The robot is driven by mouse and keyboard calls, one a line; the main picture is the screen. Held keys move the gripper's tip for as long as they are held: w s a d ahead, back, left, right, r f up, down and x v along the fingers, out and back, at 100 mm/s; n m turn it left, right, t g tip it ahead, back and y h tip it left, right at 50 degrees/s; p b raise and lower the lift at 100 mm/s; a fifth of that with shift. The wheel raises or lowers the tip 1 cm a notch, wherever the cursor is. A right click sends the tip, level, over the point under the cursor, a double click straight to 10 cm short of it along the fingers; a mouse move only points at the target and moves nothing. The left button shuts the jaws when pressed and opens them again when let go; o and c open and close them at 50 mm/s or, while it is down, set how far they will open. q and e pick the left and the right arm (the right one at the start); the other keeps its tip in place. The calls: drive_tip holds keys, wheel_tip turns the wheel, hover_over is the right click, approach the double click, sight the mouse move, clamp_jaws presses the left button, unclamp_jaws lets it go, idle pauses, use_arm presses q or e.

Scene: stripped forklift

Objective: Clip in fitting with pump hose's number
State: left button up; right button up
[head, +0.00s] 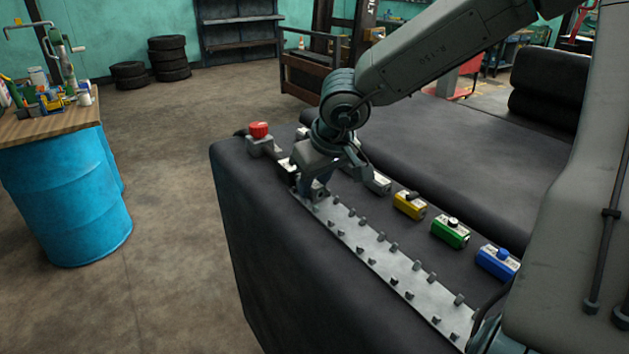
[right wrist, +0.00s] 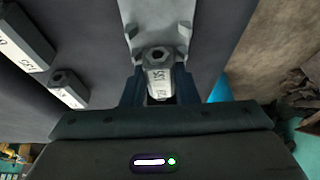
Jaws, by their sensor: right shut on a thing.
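My right gripper (head: 318,192) is at the far end of a pale metal rail (head: 385,262) with rows of small clips. In the right wrist view my gripper (right wrist: 160,98) is shut on a small grey fitting (right wrist: 157,60) with a white label. Yellow (head: 409,205), green (head: 450,232) and blue (head: 497,262) fittings and a pale one (head: 378,183) lie right of the rail. My left gripper is not in view.
A grey box with a red knob (head: 259,130) sits beyond the gripper on the black surface. A blue drum (head: 65,200) with a cluttered wooden top stands at left. Two labelled fittings, one large (right wrist: 25,40) and one small (right wrist: 68,92), lie beside the rail in the wrist view.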

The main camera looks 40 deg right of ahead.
drive_tip(key=o, duration=1.1)
drive_tip(key=p+v, duration=0.1)
drive_tip(key=v, duration=1)
drive_tip(key=shift+w, duration=0.1)
